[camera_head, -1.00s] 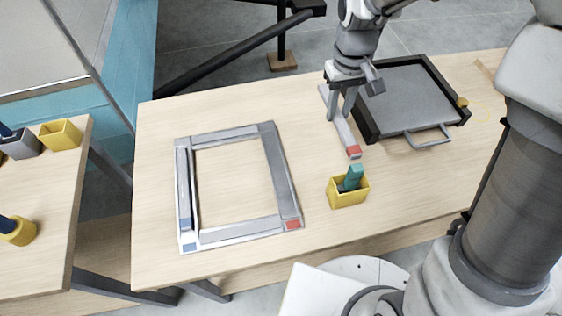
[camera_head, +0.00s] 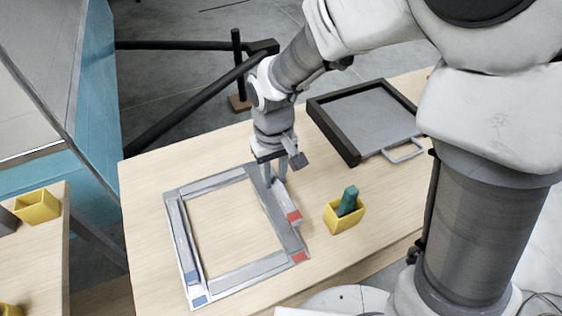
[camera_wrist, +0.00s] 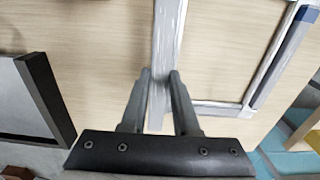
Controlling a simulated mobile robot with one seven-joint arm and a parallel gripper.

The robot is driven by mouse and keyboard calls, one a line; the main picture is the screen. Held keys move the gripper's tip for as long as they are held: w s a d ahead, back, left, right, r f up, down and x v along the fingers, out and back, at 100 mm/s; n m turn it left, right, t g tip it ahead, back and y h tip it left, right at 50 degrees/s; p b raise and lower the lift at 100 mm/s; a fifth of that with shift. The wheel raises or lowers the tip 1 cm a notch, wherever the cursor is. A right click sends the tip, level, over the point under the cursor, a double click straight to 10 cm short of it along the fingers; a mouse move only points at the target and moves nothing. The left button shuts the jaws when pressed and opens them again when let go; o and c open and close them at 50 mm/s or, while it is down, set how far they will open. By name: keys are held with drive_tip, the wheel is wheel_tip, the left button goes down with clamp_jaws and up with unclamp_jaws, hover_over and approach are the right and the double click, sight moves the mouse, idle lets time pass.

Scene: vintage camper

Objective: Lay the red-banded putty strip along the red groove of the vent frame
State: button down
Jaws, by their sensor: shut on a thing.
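The vent frame (camera_head: 233,272) lies flat on the table, with a red mark (camera_head: 300,257) at the near end of its right rail and a blue mark (camera_head: 199,300) at its near left corner. My gripper (camera_head: 274,180) is shut on the pale grey putty strip (camera_head: 283,199), whose red band (camera_head: 294,216) points to the near side. The strip is at the frame's right rail, roughly parallel to it; whether it touches the rail I cannot tell. In the wrist view the strip (camera_wrist: 163,45) runs between my fingers (camera_wrist: 160,78). A blue-banded strip (camera_head: 191,277) lies along the left rail.
A yellow cup (camera_head: 343,217) with a teal object (camera_head: 348,200) stands right of the frame. A dark-rimmed tray (camera_head: 345,148) with a handle lies behind it. A side table at left holds yellow containers (camera_head: 37,206). Bare tabletop lies inside the frame.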

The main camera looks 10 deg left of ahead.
sight(272, 204)
drive_tip(key=shift+s+a+f, duration=0.1)
drive_tip(key=shift+s+a, duration=0.3)
drive_tip(key=shift+s, duration=0.05)
drive_tip(key=shift+f+b, duration=2.3)
drive_tip(key=shift+f, duration=0.65)
drive_tip(key=shift+f+b, duration=0.35)
drive_tip(key=shift+f, duration=0.1)
drive_tip(key=c, duration=0.6)
unclamp_jaws()
